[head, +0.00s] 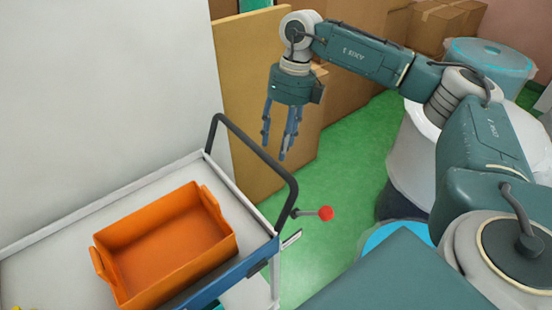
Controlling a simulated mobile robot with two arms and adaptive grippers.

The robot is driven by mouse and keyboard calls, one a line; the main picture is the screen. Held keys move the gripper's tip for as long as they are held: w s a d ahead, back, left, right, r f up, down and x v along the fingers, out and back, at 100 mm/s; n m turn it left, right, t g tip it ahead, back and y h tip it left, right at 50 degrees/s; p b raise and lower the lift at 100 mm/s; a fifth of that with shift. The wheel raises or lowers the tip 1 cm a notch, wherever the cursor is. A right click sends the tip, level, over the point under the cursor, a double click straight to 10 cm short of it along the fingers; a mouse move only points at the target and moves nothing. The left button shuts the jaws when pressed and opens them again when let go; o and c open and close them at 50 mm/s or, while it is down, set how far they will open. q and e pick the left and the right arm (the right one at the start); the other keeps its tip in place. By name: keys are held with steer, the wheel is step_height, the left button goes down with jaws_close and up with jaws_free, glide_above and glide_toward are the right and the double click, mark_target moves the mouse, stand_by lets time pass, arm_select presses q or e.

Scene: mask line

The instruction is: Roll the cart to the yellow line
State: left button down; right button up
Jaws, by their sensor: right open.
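The cart (258,258) stands at the lower left, with a pale top deck, a blue edge and a dark curved push handle (262,157) at its right end. A short lever with a red knob (326,213) sticks out beside the handle. An orange bin (165,245) sits on the deck and looks empty. My right gripper (274,144) points down with its fingers apart, empty, and appears just above and behind the handle in the picture; I cannot tell whether it touches. My left gripper is out of view. The yellow line is not visible.
A white wall (100,90) runs along the left behind the cart. A tan panel (247,80) and cardboard boxes (440,25) stand at the back. Pale drums (412,150) stand at the right. Green floor (350,150) shows between them.

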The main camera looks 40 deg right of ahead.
mark_target(275, 166)
steer(key=f, duration=0.2)
steer(key=f+p, duration=0.1)
steer(key=a+f, duration=0.1)
steer(key=f, duration=0.1)
steer(key=shift+f, duration=0.35)
steer(key=shift+a+f, duration=0.15)
steer(key=shift+f, duration=0.45)
jaws_close()
